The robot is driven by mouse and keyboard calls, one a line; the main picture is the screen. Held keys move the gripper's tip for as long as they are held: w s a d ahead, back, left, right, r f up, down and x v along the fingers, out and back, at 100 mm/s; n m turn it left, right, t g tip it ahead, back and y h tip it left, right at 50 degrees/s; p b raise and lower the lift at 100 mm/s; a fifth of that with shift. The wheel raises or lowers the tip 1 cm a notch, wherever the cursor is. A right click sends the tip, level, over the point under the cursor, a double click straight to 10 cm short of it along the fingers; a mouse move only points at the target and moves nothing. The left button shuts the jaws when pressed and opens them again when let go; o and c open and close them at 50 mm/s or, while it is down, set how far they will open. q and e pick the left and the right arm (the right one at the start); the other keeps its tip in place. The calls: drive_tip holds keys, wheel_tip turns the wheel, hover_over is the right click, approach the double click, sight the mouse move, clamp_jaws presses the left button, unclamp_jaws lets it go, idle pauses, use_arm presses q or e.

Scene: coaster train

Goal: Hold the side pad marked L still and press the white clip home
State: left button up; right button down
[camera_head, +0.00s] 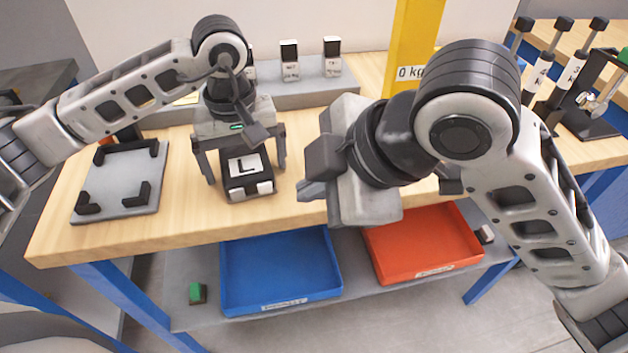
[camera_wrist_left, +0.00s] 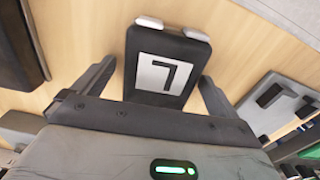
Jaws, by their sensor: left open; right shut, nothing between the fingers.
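The black side pad marked L (camera_head: 246,172) rests on the wooden table; it also shows in the left wrist view (camera_wrist_left: 165,72), its letter upside down. Two small white pieces sit at its front edge, one at the left (camera_head: 236,193) and one at the right (camera_head: 265,187); I cannot tell whether either is fully seated. My left gripper (camera_head: 246,165) is open, its fingers on either side of the pad with gaps visible in the left wrist view (camera_wrist_left: 155,85). My right gripper (camera_head: 311,189) is shut and empty, right of the pad and pointing left. Its arm hides the table behind it.
A grey plate with black corner brackets (camera_head: 118,200) lies at the table's left. Blue (camera_head: 280,275) and red (camera_head: 424,243) trays stand on the lower shelf, near a small green-topped block (camera_head: 196,292). A yellow post (camera_head: 412,40) rises behind. The table front between plate and pad is clear.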

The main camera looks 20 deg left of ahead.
sight(244, 160)
use_arm(q)
wheel_tip(244, 160, up, 12)
idle(0.4)
